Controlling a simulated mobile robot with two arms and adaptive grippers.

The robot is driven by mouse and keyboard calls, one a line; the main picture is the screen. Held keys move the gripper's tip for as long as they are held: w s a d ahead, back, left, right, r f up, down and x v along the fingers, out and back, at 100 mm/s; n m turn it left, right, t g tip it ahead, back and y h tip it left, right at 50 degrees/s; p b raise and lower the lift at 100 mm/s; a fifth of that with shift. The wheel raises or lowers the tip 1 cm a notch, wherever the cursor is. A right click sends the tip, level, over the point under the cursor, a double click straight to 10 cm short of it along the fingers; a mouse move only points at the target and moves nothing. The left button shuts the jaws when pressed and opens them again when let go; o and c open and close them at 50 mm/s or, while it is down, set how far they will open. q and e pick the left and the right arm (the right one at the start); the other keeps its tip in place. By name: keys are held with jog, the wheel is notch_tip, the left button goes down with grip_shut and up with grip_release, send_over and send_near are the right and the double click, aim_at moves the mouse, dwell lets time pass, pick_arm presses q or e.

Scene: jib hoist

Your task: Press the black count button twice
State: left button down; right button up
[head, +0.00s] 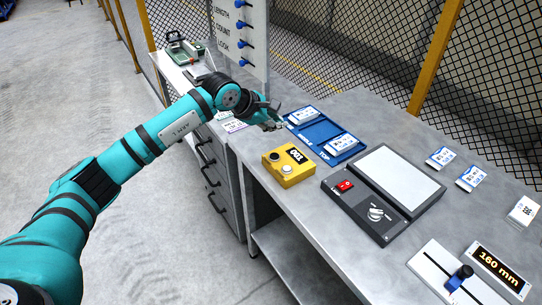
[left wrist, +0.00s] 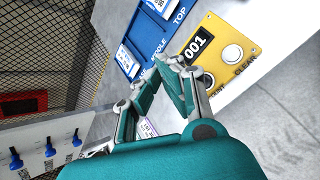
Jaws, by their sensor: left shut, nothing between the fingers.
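The yellow counter box (head: 300,177) sits on the grey bench, and its display reads 001 in the left wrist view (left wrist: 196,47). The black count button (head: 275,156) is on its top, beside a white button (head: 286,169) labelled CLEAR. In the left wrist view the black button (left wrist: 208,80) is partly hidden behind a finger, next to the white button (left wrist: 233,53). My left gripper (head: 277,125) is shut and empty, above the bench beyond the box; its fingertips also show in the left wrist view (left wrist: 168,62). My right gripper is not in view.
A blue tray (head: 322,132) with white-and-blue cards lies just beyond the box. A dark panel (head: 375,236) with a red switch and a dial lies to the right. A slider with a 160 mm display (head: 499,270) is at lower right. A mesh fence stands behind.

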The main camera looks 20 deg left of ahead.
pick_arm(q)
jog(key=shift+f, duration=0.1)
jog(key=b, duration=0.4)
send_over(276, 156)
notch_tip(276, 156, down, 8)
jog(key=shift+s+r, duration=0.1)
jog(key=shift+f+b, duration=0.35)
jog(key=shift+f, duration=0.1)
dwell(1.1)
jog(key=shift+f+b, duration=0.35)
jog(key=shift+b, duration=0.2)
jog(key=shift+f+b, duration=0.55)
jog(key=shift+b, duration=0.05)
dwell(0.5)
jog(key=shift+r, duration=0.15)
jog(key=shift+r+p, duration=0.35)
jog(key=shift+r, duration=0.4)
jog(key=shift+r, duration=0.1)
